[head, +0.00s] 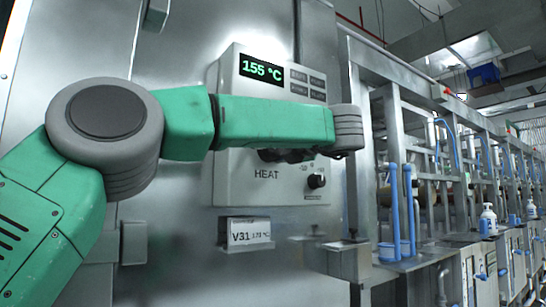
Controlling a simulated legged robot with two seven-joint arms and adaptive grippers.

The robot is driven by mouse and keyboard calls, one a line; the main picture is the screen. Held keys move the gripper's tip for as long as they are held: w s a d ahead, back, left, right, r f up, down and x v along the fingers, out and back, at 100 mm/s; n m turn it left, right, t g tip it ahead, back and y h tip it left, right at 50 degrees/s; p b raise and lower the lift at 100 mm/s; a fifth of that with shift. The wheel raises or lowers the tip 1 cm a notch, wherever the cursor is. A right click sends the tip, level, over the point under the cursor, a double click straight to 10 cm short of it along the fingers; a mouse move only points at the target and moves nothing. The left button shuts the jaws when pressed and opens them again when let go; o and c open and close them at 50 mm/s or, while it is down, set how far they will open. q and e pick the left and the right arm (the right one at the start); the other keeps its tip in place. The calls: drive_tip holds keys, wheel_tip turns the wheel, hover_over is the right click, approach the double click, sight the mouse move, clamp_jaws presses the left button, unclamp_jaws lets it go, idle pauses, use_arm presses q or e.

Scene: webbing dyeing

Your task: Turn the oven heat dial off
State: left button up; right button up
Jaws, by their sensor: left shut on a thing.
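The oven's control box (230,185) is a pale grey panel on the metal wall, with a green display (261,70) reading 155 °C. The word HEAT (266,174) is printed on its lower left. My green left arm crosses in front of the box. My left gripper (285,155) shows as a dark shape just below the forearm, above the HEAT label. It is shut at the heat dial, which is hidden behind the gripper and arm, so its setting cannot be read. My right gripper is not in view.
A smaller black knob (316,181) sits right of the HEAT label. A sign (248,231) reading V31 and 170 °C is below the box. To the right, a row of metal machine frames with blue pipes (395,210) and white bottles (488,217) runs back.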

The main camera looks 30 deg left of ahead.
use_arm(q)
drive_tip(key=shift+w+d+f, duration=0.1)
drive_tip(key=shift+f, duration=0.15)
drive_tip(key=o, duration=1.1)
drive_tip(key=shift+o, duration=0.2)
drive_tip(key=shift+w, duration=0.15)
drive_tip(key=shift+s+d+r, duration=0.1)
drive_tip(key=shift+s+r, duration=0.1)
drive_tip(key=shift+s+d, duration=0.1)
drive_tip(key=shift+d, duration=0.15)
drive_tip(key=v, duration=1.1)
drive_tip(key=shift+d+f, duration=0.2)
drive_tip(key=shift+d, duration=0.05)
drive_tip(key=shift+a, duration=0.1)
